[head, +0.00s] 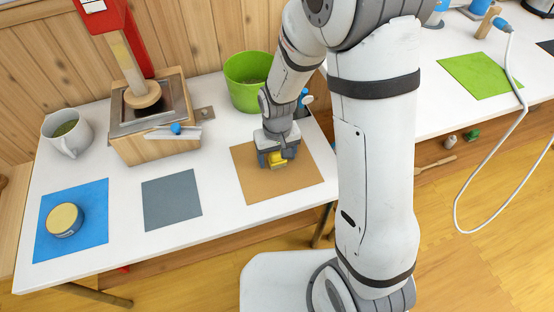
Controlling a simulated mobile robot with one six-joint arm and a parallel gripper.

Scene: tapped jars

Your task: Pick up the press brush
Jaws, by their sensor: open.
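A small yellow block-like thing (278,160), perhaps the press brush, is on or just above the tan mat (255,187). My gripper (276,156) points down over the tan mat, right at the yellow thing. It is open, and its dark jaws hide part of the yellow thing. I cannot tell whether they touch it. The wooden press (155,148), with a metal top and a red frame, stands at the back left of the table.
A green bucket (246,82) stands behind my gripper. A white jug (67,133) is at left. A yellow-topped jar (65,220) stands on a blue mat (90,201). The grey mat (172,199) is bare. A white hose (507,160) hangs at right.

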